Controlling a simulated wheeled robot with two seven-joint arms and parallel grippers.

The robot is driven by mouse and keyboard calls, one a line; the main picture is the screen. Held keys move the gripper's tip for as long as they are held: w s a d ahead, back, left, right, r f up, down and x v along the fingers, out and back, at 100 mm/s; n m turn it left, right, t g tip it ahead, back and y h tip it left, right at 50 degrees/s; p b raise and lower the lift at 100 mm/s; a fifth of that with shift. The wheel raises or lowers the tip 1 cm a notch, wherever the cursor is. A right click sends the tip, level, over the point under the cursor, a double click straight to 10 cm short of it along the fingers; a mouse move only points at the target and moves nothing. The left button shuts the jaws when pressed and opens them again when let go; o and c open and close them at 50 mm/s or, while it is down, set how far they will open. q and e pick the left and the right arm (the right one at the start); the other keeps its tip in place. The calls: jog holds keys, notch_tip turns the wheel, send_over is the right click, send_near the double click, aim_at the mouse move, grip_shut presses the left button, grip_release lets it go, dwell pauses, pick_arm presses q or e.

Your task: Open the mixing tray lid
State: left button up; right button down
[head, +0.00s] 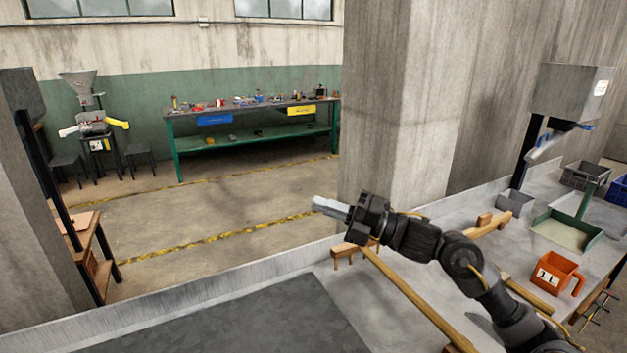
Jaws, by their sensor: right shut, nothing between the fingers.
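No lid handle is clear to see. My right gripper (318,205) is shut and empty, pointing left above the far rim, in front of the concrete pillar. It touches nothing. My left gripper is out of view.
A long-handled wooden tool (410,297) lies below my right arm. On the right stand a green tray (567,232), an orange-red jug (554,272), a grey bin (514,202) and a dark crate (585,176). A concrete pillar (385,110) rises behind my gripper.

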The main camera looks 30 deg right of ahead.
jog(key=w, duration=0.1)
jog(key=w+r+p, duration=0.1)
jog(key=w, duration=0.1)
jog(key=w+p, duration=0.1)
jog(key=shift+w+a+r, duration=0.15)
jog(key=shift+a+r, duration=0.05)
jog(key=shift+a, duration=0.1)
dwell(1.5)
